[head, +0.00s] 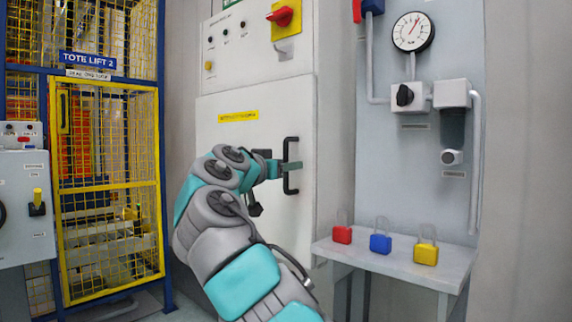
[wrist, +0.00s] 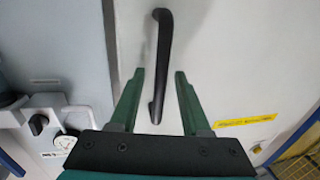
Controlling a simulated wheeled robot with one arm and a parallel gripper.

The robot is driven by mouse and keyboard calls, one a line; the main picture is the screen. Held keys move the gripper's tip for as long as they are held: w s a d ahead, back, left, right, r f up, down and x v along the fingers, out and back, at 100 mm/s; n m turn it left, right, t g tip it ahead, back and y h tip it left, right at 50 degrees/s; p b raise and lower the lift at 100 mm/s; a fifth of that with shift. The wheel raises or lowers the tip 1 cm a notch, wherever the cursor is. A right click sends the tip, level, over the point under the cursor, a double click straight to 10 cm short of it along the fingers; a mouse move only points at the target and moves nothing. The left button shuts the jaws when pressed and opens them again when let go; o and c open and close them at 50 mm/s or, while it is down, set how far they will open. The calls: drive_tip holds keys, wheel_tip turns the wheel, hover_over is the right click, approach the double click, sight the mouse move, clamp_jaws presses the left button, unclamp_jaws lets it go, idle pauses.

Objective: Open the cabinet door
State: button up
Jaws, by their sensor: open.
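The light grey cabinet door (head: 230,150) has a yellow label and a black vertical bar handle (head: 291,165) near its right edge. The door looks closed. My gripper (head: 290,165) is at the handle in the head view, at about mid-height of the bar. In the wrist view the handle (wrist: 160,65) runs between the two green fingers of my gripper (wrist: 158,78), with clear gaps on both sides. The fingers are open and I see no contact. The wrist view does not show clearly how deep the handle sits between them.
A red rotary switch (head: 283,16) on a yellow plate is above the door. To the right, a shelf (head: 340,250) carries red, blue and yellow padlocks below a gauge panel (head: 440,150). A yellow mesh cage (head: 105,180) and a control box (head: 25,205) stand at left.

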clamp_jaws()
idle(0.3)
idle(1.1)
